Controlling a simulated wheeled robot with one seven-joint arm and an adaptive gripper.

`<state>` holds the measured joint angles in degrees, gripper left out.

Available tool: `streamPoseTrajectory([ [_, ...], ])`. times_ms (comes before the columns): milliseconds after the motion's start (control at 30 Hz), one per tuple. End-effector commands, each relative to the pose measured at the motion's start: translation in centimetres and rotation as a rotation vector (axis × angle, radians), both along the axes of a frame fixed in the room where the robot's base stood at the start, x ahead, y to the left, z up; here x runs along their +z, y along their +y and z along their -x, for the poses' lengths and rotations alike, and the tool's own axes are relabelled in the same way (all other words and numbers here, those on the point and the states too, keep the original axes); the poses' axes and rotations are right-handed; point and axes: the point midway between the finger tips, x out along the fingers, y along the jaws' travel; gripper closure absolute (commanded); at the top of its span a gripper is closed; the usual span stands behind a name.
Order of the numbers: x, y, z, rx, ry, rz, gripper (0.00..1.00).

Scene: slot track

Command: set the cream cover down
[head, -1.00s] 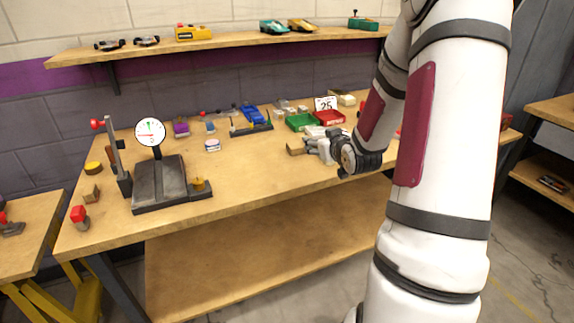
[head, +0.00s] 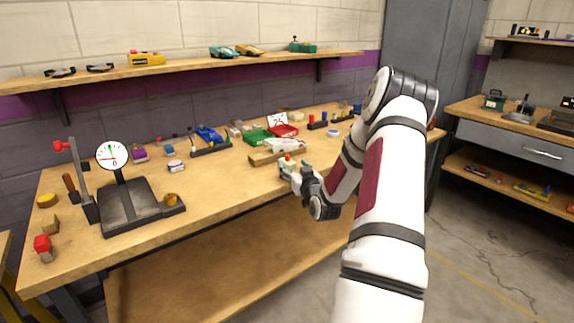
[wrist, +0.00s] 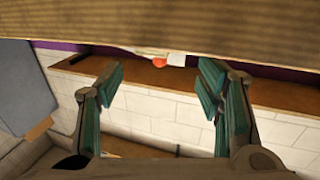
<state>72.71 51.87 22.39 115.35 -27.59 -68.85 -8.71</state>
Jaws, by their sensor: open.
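A pale, whitish piece (head: 286,145), which looks like the cream cover, lies on a wooden board (head: 263,158) on the workbench in the head view. It is in front of the green tray and red tray. My gripper (head: 287,166) is just in front of the board, on the near side of the pale piece, and looks apart from it. In the wrist view my gripper (wrist: 162,78) is open, with its teal-padded fingers wide apart and nothing between them. The cover cannot be made out clearly in the wrist view.
The green tray (head: 257,137) and red tray (head: 284,131) stand behind the board. A dial gauge (head: 111,155) on a dark stand is at the bench's left. Small parts line the bench's back. The bench front (head: 215,188) left of my gripper is clear.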

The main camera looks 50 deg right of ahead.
Motion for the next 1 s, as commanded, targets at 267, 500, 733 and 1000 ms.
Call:
streamPoseTrajectory([
  [267,0.2,-1.1,-1.9,0.0,-0.001,0.001,0.4],
  [500,0.4,-2.8,-4.7,0.0,-0.001,0.001,0.4],
  [733,0.5,-3.2,-5.3,0.0,0.0,0.0,0.4],
  [1000,0.5,-3.2,-5.3,0.0,0.0,0.0,0.76],
])
